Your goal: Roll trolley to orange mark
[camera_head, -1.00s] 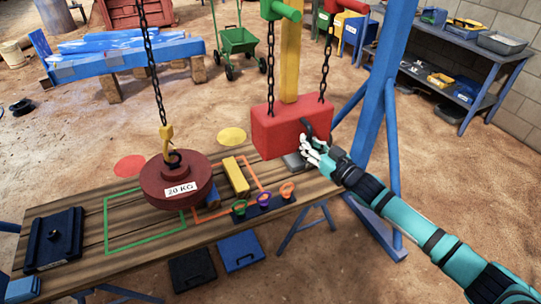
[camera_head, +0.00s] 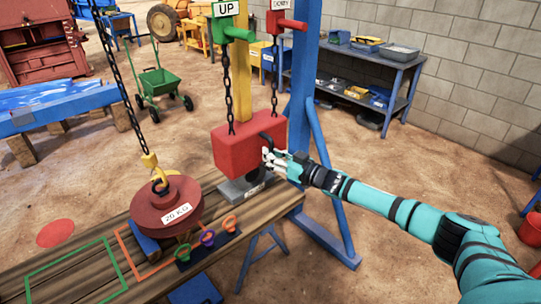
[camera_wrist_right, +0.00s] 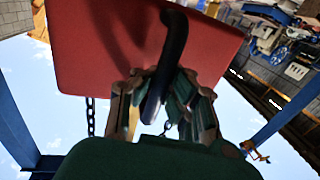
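A dark red round weight (camera_head: 167,207) labelled 20 KG hangs from a yellow hook (camera_head: 158,172) on a black chain. It hangs over the orange outline (camera_head: 129,260) on the wooden table and hides part of it. No rolling trolley above the chain shows. A red block (camera_head: 238,148) hangs from two chains under the UP and DOWN handles. My right gripper (camera_head: 272,157) is at its right side. In the right wrist view its fingers (camera_wrist_right: 158,100) close around the block's black handle (camera_wrist_right: 167,60). My left gripper is out of view.
The green outline (camera_head: 75,270) lies left of the orange one. Small coloured rings (camera_head: 208,238) stand right of the weight. A blue post (camera_head: 301,90) rises behind my right arm. A green cart (camera_head: 160,85) and blue workbench (camera_head: 385,68) stand farther back.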

